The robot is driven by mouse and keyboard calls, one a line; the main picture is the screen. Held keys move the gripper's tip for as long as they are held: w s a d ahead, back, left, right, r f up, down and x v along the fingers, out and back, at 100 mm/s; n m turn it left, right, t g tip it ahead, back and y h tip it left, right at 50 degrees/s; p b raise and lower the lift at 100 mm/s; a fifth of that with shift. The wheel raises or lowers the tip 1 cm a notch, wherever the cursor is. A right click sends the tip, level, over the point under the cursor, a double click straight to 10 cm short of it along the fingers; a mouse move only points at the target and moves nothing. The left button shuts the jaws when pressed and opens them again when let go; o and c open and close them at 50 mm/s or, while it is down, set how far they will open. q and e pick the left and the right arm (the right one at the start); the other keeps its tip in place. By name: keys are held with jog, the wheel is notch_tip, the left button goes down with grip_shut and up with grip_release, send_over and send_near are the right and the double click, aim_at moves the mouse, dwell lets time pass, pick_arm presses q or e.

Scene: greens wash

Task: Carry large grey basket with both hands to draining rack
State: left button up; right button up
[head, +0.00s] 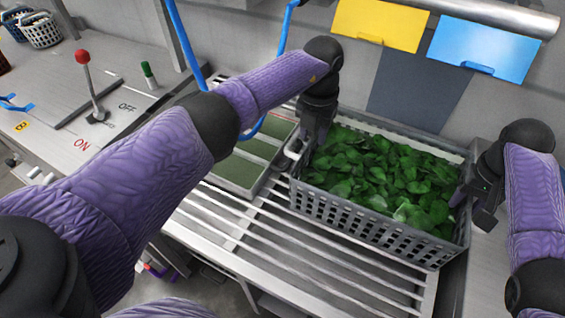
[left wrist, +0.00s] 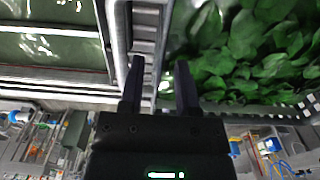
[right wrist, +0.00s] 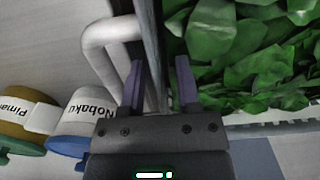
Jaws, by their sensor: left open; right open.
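The large grey basket (head: 340,214), full of green leaves (head: 385,175), sits level over the right part of the slatted metal draining rack (head: 290,250). Whether its whole base rests on the slats is hidden. My left gripper (head: 306,148) is open at the basket's left end, by a light handle. In the left wrist view its fingers (left wrist: 160,85) stand either side of the basket's end rim. My right gripper (head: 478,205) is open at the right end. In the right wrist view its fingers (right wrist: 158,82) straddle the basket wall, near a pale looped handle (right wrist: 103,45).
A trough of greenish water (head: 240,168) lies left of the basket. A yellow panel (head: 380,22) and a blue panel (head: 483,50) hang on the back wall. A red-knobbed lever (head: 85,65) stands at left. Labelled rolls (right wrist: 95,112) show in the right wrist view.

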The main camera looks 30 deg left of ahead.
pick_arm(q)
notch_tip(320, 180, up, 7)
jog(key=shift+r, duration=0.25)
pick_arm(e)
jog(key=r, duration=1.1)
jog(key=shift+w, duration=0.2)
jog(key=shift+s+r, duration=0.15)
jog(key=shift+r, duration=0.35)
